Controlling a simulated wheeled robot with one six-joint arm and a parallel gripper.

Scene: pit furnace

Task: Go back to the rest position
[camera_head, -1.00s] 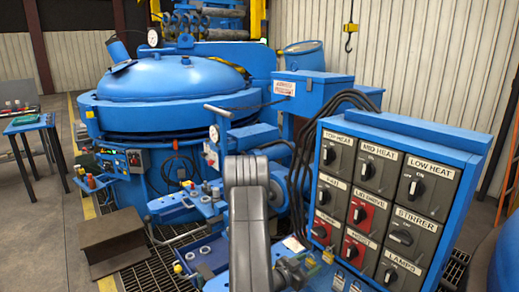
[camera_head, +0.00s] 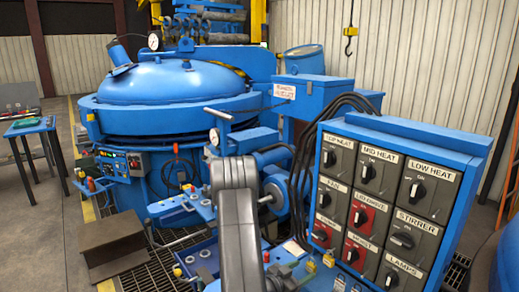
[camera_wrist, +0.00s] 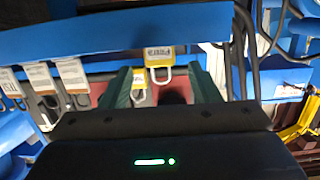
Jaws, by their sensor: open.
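My gripper (camera_wrist: 160,78) shows in the wrist view as two dark green fingers standing apart. Nothing is held between them. A yellow padlock (camera_wrist: 158,56) with a label shows between and beyond the fingertips, under a blue rail (camera_wrist: 130,32). A second yellow padlock (camera_wrist: 139,80) shows lower, near the left finger. In the head view my grey arm link rises in the bottom middle, left of the switch panel (camera_head: 445,160), and the fingers cannot be made out there.
A large blue furnace with a domed lid (camera_head: 175,82) stands at the back left. A blue bench with fittings (camera_head: 180,210) is beside my arm. Black cables (camera_head: 303,170) run down the panel's left side. A brown step (camera_head: 112,245) and a small table (camera_head: 28,124) are at left.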

